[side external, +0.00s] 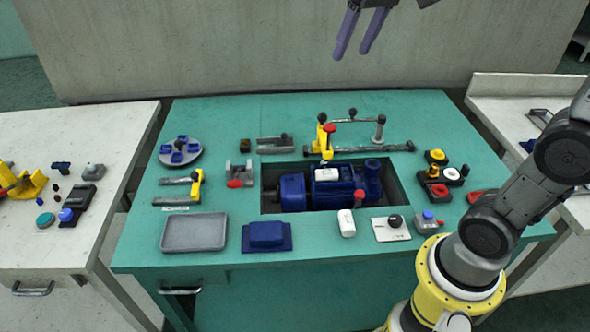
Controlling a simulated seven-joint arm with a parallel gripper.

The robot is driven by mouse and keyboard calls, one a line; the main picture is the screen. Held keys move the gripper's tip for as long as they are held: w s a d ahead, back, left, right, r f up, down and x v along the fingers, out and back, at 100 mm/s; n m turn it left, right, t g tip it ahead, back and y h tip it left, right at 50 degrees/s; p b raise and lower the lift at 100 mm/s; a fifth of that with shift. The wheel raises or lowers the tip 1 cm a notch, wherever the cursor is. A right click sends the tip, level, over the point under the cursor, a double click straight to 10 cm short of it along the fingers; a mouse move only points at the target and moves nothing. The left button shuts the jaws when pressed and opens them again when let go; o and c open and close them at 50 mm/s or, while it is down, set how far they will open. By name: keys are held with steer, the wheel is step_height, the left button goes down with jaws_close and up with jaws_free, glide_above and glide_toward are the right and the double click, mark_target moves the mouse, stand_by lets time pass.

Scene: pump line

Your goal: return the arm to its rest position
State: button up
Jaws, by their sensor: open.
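My gripper (360,32) is at the top of the side external view, with two purple fingers pointing down and apart. It is open and nothing shows between the fingers. It appears high above the back of the green table (340,245), in front of the grey wall. The upper part of the gripper is cut off by the frame's top edge. My arm's lower links rise from the yellow base at the lower right.
A blue pump (335,187) sits in a recess in the table. Around it stand a yellow-and-grey fixture (324,140), a grey tray (195,232), a blue block (267,236), a round holder (181,151) and button boxes (436,190). White side tables (60,250) flank it. Air above the table looks clear.

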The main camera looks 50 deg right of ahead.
steer(key=s+a+f+n+t, duration=0.2)
steer(key=s+a+f+n, duration=0.1)
steer(key=s+f, duration=0.9)
steer(key=s+a, duration=0.1)
steer(key=s, duration=0.3)
steer(key=shift+s+a+f+y, duration=0.15)
steer(key=shift+a+f+y, duration=0.05)
steer(key=shift+y, duration=0.1)
